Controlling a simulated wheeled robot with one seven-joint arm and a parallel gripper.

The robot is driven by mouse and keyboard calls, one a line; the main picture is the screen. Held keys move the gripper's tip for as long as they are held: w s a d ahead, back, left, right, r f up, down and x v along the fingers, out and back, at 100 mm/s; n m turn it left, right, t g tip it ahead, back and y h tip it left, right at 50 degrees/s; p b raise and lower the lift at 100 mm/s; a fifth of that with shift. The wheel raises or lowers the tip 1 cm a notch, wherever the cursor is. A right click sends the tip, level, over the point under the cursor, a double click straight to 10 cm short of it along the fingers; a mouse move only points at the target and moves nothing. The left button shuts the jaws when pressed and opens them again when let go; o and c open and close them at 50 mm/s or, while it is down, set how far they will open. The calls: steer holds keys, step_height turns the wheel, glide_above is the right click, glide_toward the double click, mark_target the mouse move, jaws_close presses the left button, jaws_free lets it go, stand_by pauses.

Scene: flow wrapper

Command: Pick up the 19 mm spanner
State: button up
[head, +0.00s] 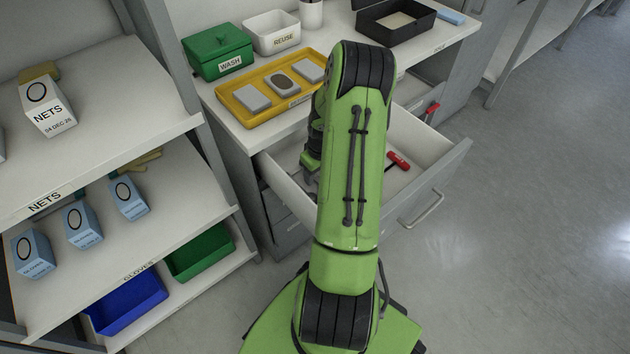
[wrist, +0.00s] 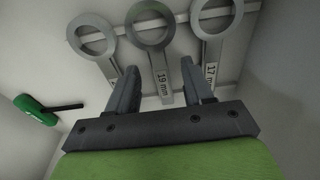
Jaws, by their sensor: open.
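The 19 mm spanner (wrist: 161,90) is a grey ring spanner with a white "19 mm" label on its shank. It is the middle one of three in the wrist view and lies across a pale rail. My gripper (wrist: 159,72) is open, with one finger on each side of the labelled shank. Nothing is held between the fingers, and I cannot tell how far above the spanner they are. In the head view my arm hides the spanners.
A spanner labelled 17 (wrist: 208,52) is close to the right finger; another ring spanner (wrist: 108,62) is left. A green-handled tool (wrist: 36,111) lies farther left. The open drawer (head: 438,184) holds a red-handled tool (head: 398,161). A yellow tray (head: 238,112) stands on the worktop.

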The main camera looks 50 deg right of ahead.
steer(key=shift+f, duration=0.35)
steer(key=shift+r, duration=0.15)
steer(key=shift+c, duration=0.6)
jaws_close()
